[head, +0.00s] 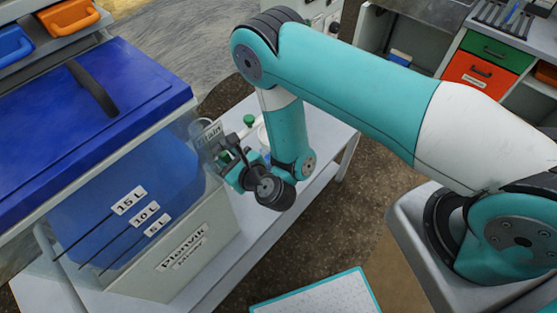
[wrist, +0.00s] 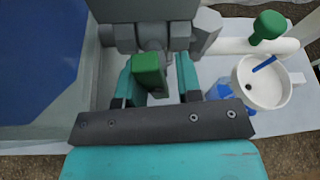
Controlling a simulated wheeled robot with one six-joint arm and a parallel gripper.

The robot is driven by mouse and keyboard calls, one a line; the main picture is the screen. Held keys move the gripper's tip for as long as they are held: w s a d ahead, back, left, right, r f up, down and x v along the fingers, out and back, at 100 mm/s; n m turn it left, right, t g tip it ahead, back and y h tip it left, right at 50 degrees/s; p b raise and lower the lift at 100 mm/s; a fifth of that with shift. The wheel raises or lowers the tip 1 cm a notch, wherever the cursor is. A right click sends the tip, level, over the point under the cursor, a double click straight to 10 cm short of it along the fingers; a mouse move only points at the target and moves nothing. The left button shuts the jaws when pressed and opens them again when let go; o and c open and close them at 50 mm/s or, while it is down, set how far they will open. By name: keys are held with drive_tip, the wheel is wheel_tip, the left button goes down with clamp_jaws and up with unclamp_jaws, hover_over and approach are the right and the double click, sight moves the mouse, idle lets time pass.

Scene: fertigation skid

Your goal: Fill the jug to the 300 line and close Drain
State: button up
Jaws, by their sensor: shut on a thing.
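My gripper (wrist: 156,78) is shut on a green handle (wrist: 147,72) at a grey valve fitting (wrist: 150,35), in the wrist view. In the head view my gripper (head: 238,172) is beside the front right corner of the tank, and its fingertips are mostly hidden. A second green knob (wrist: 269,26) stands on a white pipe (wrist: 232,44) to the right; it also shows in the head view (head: 249,120). A white round vessel (wrist: 282,85), perhaps the jug, is below that pipe with a blue strip in it.
A tank (head: 190,245) with a blue lid (head: 90,125) and 15 L, 10 L and 5 L marks stands on a white bench (head: 225,262) at left. Orange and blue bins (head: 65,16) are behind. Drawers (head: 480,75) stand at upper right. Brown floor lies right of the bench.

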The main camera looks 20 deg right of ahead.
drive_tip(key=shift+s+a+f, duration=0.15)
drive_tip(key=shift+a+f+g+y, duration=0.15)
drive_tip(key=shift+g+y, duration=0.15)
drive_tip(key=shift+c, duration=0.7)
drive_tip(key=m+b, duration=0.1)
drive_tip(key=b, duration=0.2)
drive_tip(key=shift+f, duration=0.2)
drive_tip(key=shift+r+m+y, duration=0.15)
drive_tip(key=shift+m+y, duration=0.15)
drive_tip(key=shift+r, duration=0.25)
drive_tip(key=o, duration=0.9)
